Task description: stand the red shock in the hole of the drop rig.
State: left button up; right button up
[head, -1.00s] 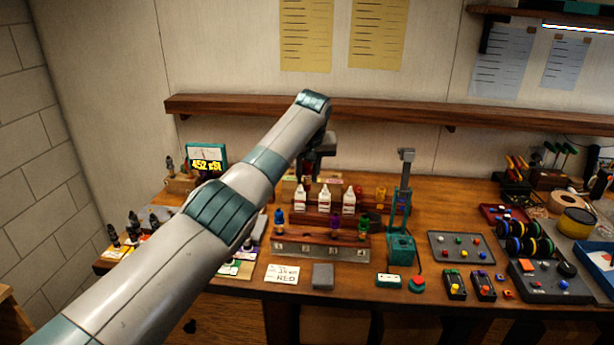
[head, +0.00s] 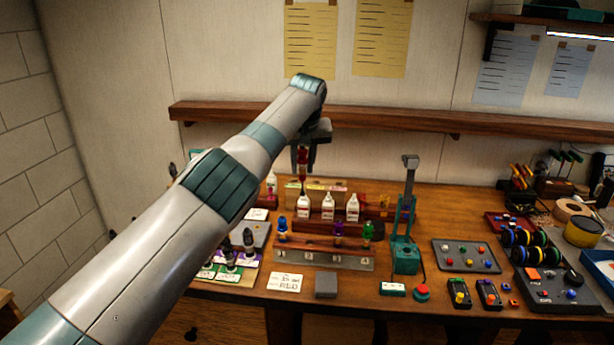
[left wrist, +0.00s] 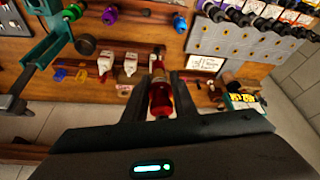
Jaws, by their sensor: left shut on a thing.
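My left gripper (head: 303,158) is shut on the red shock (head: 302,165) and holds it hanging roughly upright above the bottles at the back of the bench. In the left wrist view the red shock (left wrist: 160,98) sits between the two dark fingers. The drop rig (head: 405,258) is a teal stand with a tall post and grey top, to the right of the gripper and apart from it. Part of the teal rig also shows at the upper left of the left wrist view (left wrist: 48,45). I cannot make out its hole. My right gripper is not in view.
White bottles (head: 328,206) stand on a wooden step rack below the shock. Blue, purple and green shocks (head: 367,232) stand in front of them. A button tray (head: 465,255) lies right of the rig. A wooden shelf (head: 400,122) runs along the wall behind.

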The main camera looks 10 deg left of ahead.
pick_arm(q)
jog(key=shift+s+a+r+b, duration=0.1)
jog(key=shift+a+r+b, duration=0.3)
jog(key=shift+r, duration=0.55)
jog(key=shift+s+a+r, duration=0.25)
jog(key=shift+a+r, duration=0.05)
jog(key=shift+r, duration=0.15)
jog(key=s+a+f+m+b, duration=0.1)
jog(key=s+a+f+b, duration=0.1)
jog(key=s+f, duration=0.4)
jog(key=s+a+f+m+b, duration=0.1)
jog(key=s+f, duration=0.6)
jog(key=s, duration=1)
jog(key=s+a+f+m+h+b, duration=0.1)
jog(key=s+a+f+b, duration=0.1)
jog(key=s+f, duration=0.5)
jog(key=s+a, duration=0.1)
jog(key=s, duration=0.3)
jog(key=shift+s+b, duration=0.25)
jog(key=shift+b, duration=0.1)
